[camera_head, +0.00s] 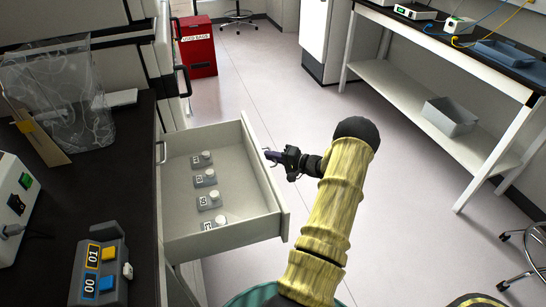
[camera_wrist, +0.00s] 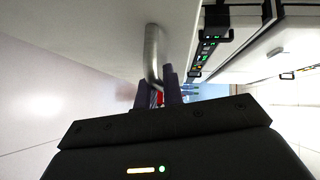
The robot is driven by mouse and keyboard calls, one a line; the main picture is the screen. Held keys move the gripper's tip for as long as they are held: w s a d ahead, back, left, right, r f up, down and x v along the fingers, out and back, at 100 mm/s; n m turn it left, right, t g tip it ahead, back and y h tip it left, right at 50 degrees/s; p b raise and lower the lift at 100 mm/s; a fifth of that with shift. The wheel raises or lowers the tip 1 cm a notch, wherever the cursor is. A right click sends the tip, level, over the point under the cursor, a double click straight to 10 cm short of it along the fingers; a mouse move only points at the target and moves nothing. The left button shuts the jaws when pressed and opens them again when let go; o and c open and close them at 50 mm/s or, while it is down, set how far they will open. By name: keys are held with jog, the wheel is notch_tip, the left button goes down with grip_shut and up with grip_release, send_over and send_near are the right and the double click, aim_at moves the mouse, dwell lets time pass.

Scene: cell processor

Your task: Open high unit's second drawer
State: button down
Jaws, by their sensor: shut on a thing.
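A pale drawer (camera_head: 217,237) of the unit on the left stands pulled far out. It holds several small labelled pieces with round white tops. My gripper (camera_head: 273,155) is at the outer side of the drawer front (camera_head: 262,165). In the wrist view a bent metal handle (camera_wrist: 152,52) sticks out from the pale front (camera_wrist: 95,35), and my gripper (camera_wrist: 160,92) is shut on this handle. The handle is hidden behind the front in the head view. I cannot tell the drawer's number in the unit.
A dark counter (camera_head: 125,175) with a device with blue and yellow buttons (camera_head: 102,272) is at the left. A red bin (camera_head: 197,48) stands behind on the floor. A bench with a lower shelf (camera_head: 410,95) is at the right. The floor (camera_head: 265,85) between is clear.

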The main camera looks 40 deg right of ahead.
jog(key=shift+r, duration=0.1)
jog(key=c, duration=1.8)
grip_release()
jog(key=v, duration=1.7)
jog(key=shift+s, duration=0.2)
jog(key=shift+w+a, duration=0.1)
jog(key=shift+w, duration=0.05)
